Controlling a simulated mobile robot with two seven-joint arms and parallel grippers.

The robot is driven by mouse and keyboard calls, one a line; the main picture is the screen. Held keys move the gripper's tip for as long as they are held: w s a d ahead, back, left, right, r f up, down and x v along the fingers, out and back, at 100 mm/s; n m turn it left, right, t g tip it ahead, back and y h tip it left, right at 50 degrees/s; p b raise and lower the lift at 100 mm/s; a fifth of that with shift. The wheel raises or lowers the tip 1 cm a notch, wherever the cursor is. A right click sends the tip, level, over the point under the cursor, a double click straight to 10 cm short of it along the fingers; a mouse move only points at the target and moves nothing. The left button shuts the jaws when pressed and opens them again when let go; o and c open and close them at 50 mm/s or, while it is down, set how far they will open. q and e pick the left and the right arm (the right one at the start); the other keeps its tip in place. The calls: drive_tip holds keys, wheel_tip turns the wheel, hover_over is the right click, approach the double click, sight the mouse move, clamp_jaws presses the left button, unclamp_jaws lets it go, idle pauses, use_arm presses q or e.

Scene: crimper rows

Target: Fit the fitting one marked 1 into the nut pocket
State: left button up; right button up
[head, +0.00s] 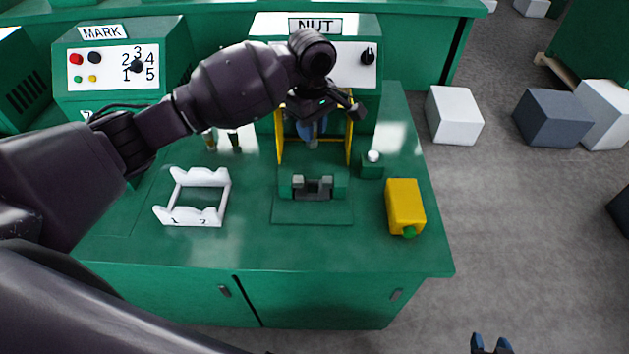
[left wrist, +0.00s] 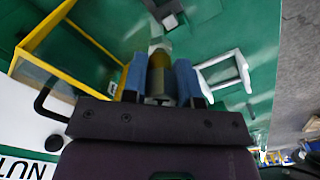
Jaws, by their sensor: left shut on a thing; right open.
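My left gripper (head: 313,132) is inside the yellow guard frame (head: 349,135) of the machine labelled NUT (head: 340,60). In the left wrist view its blue fingers (left wrist: 160,80) are shut on a fitting (left wrist: 160,52), with a brassy part and a grey part showing. No mark on it can be read. The dark grey notched block (head: 313,187), which looks like the nut pocket, stands in front of the gripper on the green base. The fitting is apart from it. My right gripper (head: 490,345) is at the bottom edge, open and empty, away from the bench.
The MARK machine (head: 120,65) is at back left.

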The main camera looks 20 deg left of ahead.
use_arm(q)
wheel_tip(320, 180, down, 12)
drive_tip(key=shift+d+f+b, duration=0.1)
drive_tip(key=shift+f+b, duration=0.1)
drive_tip(key=shift+b, duration=0.7)
wheel_tip(320, 180, down, 4)
drive_tip(key=shift+w+f+b, duration=0.1)
drive_tip(key=shift+b, duration=0.3)
drive_tip(key=o, duration=1)
wheel_tip(320, 180, up, 12)
drive_tip(key=shift+r+p, duration=0.15)
drive_tip(key=shift+p, duration=0.95)
